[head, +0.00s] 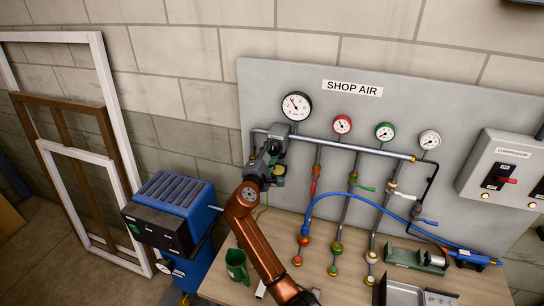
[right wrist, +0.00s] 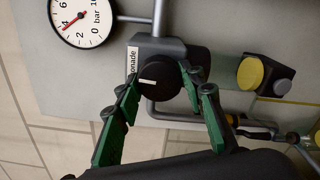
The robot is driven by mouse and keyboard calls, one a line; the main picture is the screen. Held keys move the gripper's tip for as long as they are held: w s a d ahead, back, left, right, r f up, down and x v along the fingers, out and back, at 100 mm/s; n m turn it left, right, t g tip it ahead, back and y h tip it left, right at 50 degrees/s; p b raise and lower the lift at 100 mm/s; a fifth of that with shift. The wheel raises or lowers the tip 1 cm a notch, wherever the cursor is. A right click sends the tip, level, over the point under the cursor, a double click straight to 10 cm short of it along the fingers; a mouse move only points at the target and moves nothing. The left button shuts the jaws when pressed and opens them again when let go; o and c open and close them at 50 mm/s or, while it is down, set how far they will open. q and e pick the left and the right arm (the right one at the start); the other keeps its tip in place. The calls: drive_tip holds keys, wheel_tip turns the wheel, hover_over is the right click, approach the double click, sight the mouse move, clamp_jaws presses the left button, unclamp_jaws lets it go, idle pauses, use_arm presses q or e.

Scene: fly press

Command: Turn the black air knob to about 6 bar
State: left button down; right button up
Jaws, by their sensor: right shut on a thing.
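The round black air knob (right wrist: 160,79) has a white mark on its face and sits on a grey regulator body. My right gripper (right wrist: 163,88) is shut on it, with one green-padded finger on each side. In the head view my right gripper (head: 268,165) reaches the regulator (head: 277,138) at the left end of the pipe, and the knob is hidden there. The large white gauge (head: 296,106) hangs above it. In the right wrist view the same gauge (right wrist: 82,20) has its red needle slightly below the 4. My left gripper is out of view.
The grey SHOP AIR panel (head: 460,105) carries pipes, valves and smaller red, green and white gauges to the right. A blue hose (head: 380,200) arcs over the wooden bench. A blue machine (head: 172,208) is at left.

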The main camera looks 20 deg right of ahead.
drive_tip(key=shift+m+b, duration=0.65)
drive_tip(key=shift+m, duration=0.45)
drive_tip(key=o, duration=1.2)
drive_tip(key=shift+c, duration=0.2)
drive_tip(key=v, duration=1.2)
